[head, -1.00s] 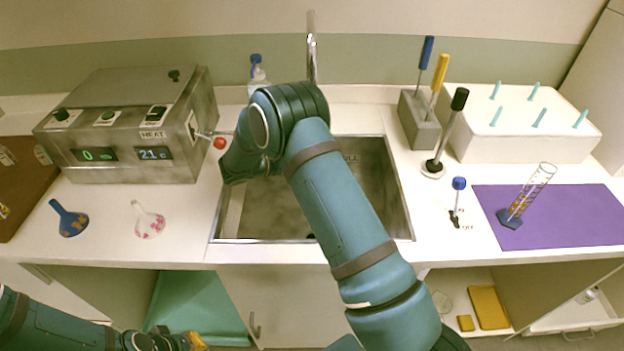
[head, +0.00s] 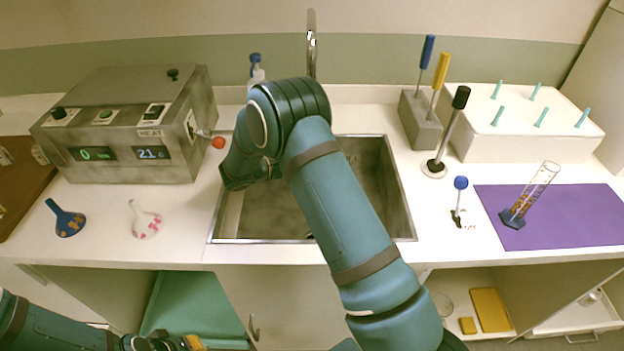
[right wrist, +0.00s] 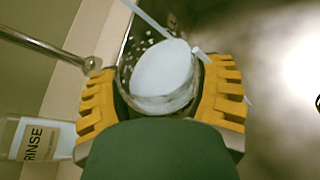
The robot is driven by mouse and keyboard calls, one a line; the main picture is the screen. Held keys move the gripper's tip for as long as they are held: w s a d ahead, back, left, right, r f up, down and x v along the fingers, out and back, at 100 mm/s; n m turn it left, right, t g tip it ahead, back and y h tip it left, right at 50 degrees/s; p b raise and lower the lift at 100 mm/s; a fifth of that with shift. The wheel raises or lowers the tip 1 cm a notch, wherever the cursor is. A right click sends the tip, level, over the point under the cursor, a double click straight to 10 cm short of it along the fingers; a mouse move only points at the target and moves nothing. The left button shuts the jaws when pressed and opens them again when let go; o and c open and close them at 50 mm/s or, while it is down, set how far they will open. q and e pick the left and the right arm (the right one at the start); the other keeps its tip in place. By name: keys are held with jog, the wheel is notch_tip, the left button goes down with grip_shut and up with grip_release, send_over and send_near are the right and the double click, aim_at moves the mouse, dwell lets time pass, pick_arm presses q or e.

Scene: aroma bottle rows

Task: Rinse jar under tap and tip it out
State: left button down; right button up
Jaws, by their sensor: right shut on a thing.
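My right gripper (right wrist: 165,95) has yellow ridged fingers closed on both sides of a clear round jar (right wrist: 163,106). In the right wrist view a pale whitish surface fills much of the jar's mouth, and dark metal speckled with white lies behind it. A thin pale streak crosses by the rim; I cannot tell whether it is water. In the head view my right arm hides the jar and gripper over the sink (head: 365,190). The tap (head: 312,50) rises behind the sink. My left gripper (head: 192,343) is low at the bottom edge, its fingertips partly cut off.
A rinse bottle (right wrist: 34,139) stands behind the sink. A heater box (head: 130,125) with a red-tipped lever (head: 217,143) is at left. Two flasks (head: 66,219) (head: 145,220) stand before it. At right are a tool block (head: 420,122), a blue-knobbed lever (head: 460,184) and a tilted cylinder (head: 530,195).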

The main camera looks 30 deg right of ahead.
jog(key=shift+s+r+m+b, duration=0.15)
jog(key=shift+m+b, duration=0.15)
jog(key=shift+b, duration=0.2)
jog(key=shift+s+t, duration=0.1)
jog(key=shift+t, duration=0.2)
jog(key=shift+r+m+b, duration=0.2)
jog(key=shift+m+b, duration=0.1)
jog(key=shift+b, duration=0.15)
jog(key=shift+s+a+r+m+h+b, duration=0.1)
jog(key=shift+m+h+b, duration=0.2)
jog(key=shift+b, duration=0.05)
jog(key=shift+r+t, duration=0.1)
jog(key=shift+t, duration=0.2)
dwell(0.4)
jog(key=shift+r+m, duration=0.25)
jog(key=shift+m, duration=0.35)
